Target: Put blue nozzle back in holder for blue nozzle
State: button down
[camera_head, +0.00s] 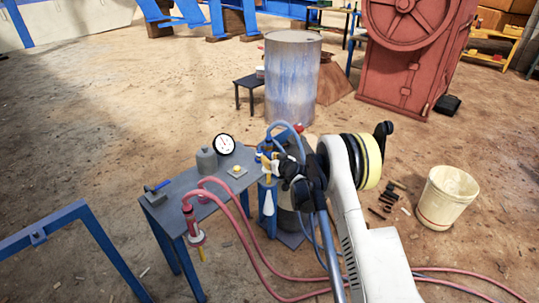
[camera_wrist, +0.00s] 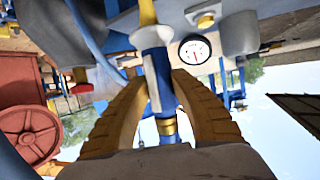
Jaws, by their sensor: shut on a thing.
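My gripper (camera_head: 277,166) is shut on the blue nozzle, at the right end of the grey table. In the wrist view, its two tan-padded fingers (camera_wrist: 165,92) close around the blue nozzle (camera_wrist: 152,68), which has a brass ring near the palm and a yellow tip at the top. In the head view, the nozzle is small and partly hidden by my gripper.
Red hoses (camera_head: 262,278) trail across the floor. A grey cylinder (camera_head: 292,205) stands close to my arm; a white bucket (camera_head: 445,197) stands right.

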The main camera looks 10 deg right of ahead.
jog(key=shift+f, duration=3.55)
jog(key=c, duration=1.1)
grip_release()
jog(key=shift+s, duration=0.1)
jog(key=v, duration=1.2)
